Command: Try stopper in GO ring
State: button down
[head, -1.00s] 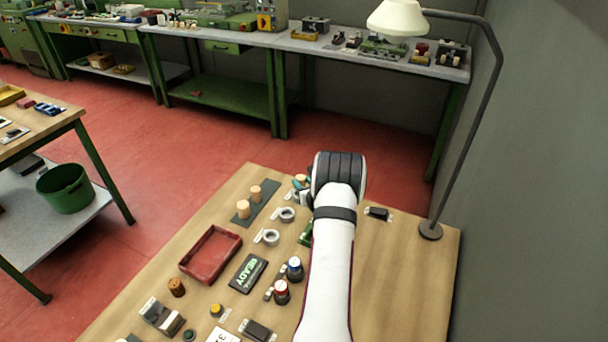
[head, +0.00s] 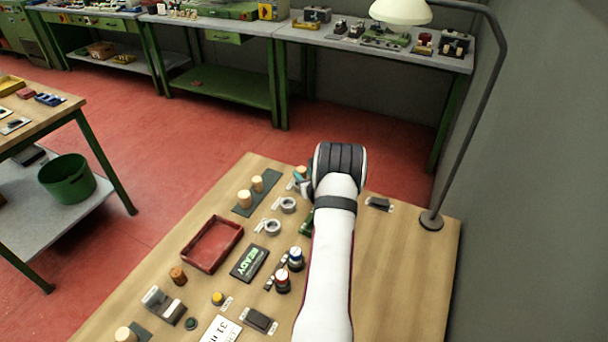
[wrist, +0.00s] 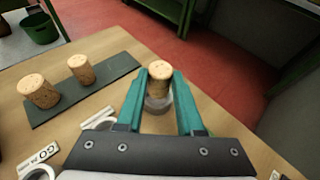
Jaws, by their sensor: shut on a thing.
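My gripper (wrist: 158,80) is shut on a cork stopper (wrist: 160,72), which stands upright between its two teal fingers. A pale grey ring (wrist: 158,104) shows right at the stopper's lower end; I cannot tell whether the stopper is inside it or just above. A label reading GO (wrist: 40,159) lies at the lower left of the wrist view, with part of another grey ring (wrist: 38,173) beside it. In the head view two grey rings (head: 288,205) (head: 272,227) lie left of my arm, and my gripper (head: 302,180) is partly hidden by my wrist.
Two corks (wrist: 40,91) (wrist: 79,69) stand on a dark mat (wrist: 120,64) to the left. A red tray (head: 212,244), a READY display (head: 249,262) and two knobs (head: 283,282) (head: 296,260) are nearer. A lamp base (head: 431,220) stands at right; the tabletop (head: 400,275) there is mostly bare.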

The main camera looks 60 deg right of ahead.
jog(key=shift+f, duration=0.55)
dwell(0.4)
jog(key=shift+c, duration=2.3)
grip_release()
jog(key=v, duration=1.5)
jog(key=shift+s+a, duration=0.3)
